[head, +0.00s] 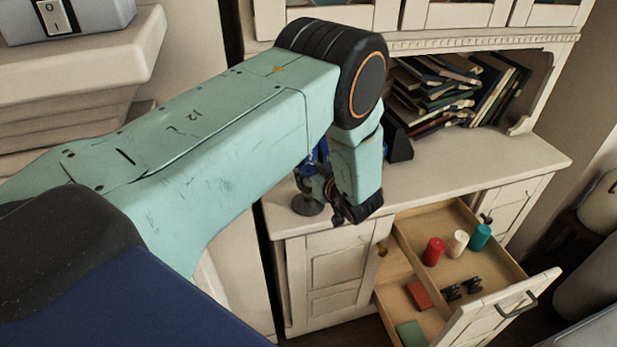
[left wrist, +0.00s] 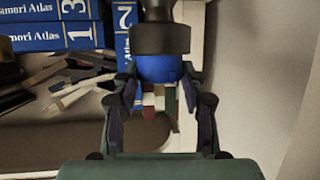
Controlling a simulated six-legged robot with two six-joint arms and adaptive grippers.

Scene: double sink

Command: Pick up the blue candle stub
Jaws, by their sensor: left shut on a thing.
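The blue candle stub (left wrist: 160,69) shows in the left wrist view between the two fingers of my left gripper (left wrist: 160,82). The gripper is shut on it. A dark holder with a wide rim (left wrist: 160,40) meets the stub's upper edge in that view. I cannot tell whether the stub still sits in it. In the head view my left gripper (head: 322,186) is low over the cabinet top, beside a dark round-based stand (head: 307,204). My arm hides much of this spot. My right gripper is not in view.
An open drawer (head: 460,267) holds red (head: 433,251), cream (head: 457,244) and teal (head: 480,237) stubs, plus smaller items. Stacked books (head: 435,95) and a dark wedge (head: 398,144) stand on the cabinet top (head: 490,165). Blue atlas volumes (left wrist: 50,36) show in the left wrist view.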

